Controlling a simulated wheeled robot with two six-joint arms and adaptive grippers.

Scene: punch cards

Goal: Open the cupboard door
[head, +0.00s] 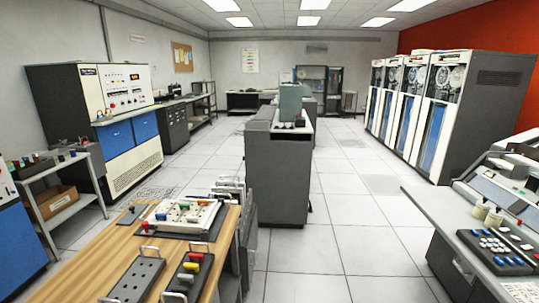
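Neither of my grippers is in view. I cannot tell for sure which piece is the cupboard. A console cabinet (50,110) against the left wall has a white control panel and two blue front panels (118,137), which look shut. A dark grey cabinet (278,185) stands in the middle of the room and shows a plain closed face. A low dark cabinet (173,128) stands beyond the console, and a dark glass-fronted cabinet (334,88) stands at the back wall. No door is visibly open.
A wooden bench (85,270) with switch boxes and a board is close at lower left. A small shelf cart (72,206) holds a cardboard box. Tape cabinets (450,115) line the right. A console desk (430,210) is at lower right. Tiled floor (345,215) is free between.

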